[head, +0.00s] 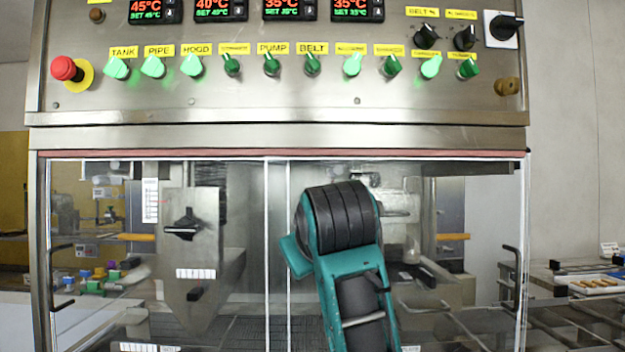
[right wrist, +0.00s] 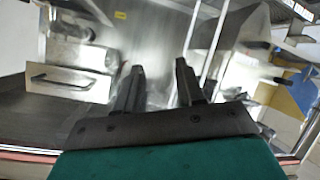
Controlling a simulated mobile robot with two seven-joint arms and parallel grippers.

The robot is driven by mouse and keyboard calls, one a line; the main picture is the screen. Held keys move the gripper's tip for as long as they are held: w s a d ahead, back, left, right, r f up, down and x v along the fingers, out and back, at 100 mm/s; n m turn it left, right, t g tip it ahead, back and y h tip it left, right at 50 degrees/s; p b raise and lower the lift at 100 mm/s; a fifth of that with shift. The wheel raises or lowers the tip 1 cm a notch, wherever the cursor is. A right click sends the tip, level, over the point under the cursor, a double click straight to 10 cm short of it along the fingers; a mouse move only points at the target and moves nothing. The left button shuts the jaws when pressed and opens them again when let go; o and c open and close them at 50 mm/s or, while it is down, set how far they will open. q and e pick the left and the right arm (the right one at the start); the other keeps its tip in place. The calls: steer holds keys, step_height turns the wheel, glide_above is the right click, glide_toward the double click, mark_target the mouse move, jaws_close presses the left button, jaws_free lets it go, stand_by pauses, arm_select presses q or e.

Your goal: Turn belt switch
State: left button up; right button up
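The belt switch (head: 312,64) is a small dark green knob under a yellow BELT label, in the row of switches on the steel panel in the head view. It looks unlit, unlike the bright green TANK switch (head: 117,68). My right gripper (right wrist: 159,68) shows in the right wrist view with its two dark fingers apart and nothing between them. The belt switch cannot be made out in that view. In the head view a teal and black arm link of mine stands below the panel, and no gripper fingers show. My left gripper is not in view.
Other knobs flank the belt switch closely, such as the dark PUMP switch (head: 271,64). A red emergency button (head: 66,69) is at the panel's left end. Black knobs (head: 425,37) sit upper right. Below are clear doors with black handles (head: 511,262). A tray (head: 597,285) stands far right.

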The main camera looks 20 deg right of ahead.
steer(key=s+a+r+t, duration=0.1)
steer(key=s+r, duration=0.1)
steer(key=r, duration=0.5)
steer(key=s+a+r+t, duration=0.1)
steer(key=s+r, duration=0.1)
steer(key=r, duration=0.5)
steer(key=t+h, duration=0.2)
glide_toward(313, 61)
steer(key=p+x, duration=0.6)
steer(key=x, duration=0.1)
steer(key=shift+w+p, duration=0.1)
steer(key=shift+p, duration=0.25)
steer(key=shift+w+d, duration=0.2)
steer(key=shift+w, duration=0.4)
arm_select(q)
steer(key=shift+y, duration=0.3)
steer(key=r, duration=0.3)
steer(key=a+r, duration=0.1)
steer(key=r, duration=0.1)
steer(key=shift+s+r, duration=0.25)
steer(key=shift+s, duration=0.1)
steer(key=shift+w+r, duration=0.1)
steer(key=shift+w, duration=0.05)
arm_select(e)
steer(key=shift+c, duration=0.3)
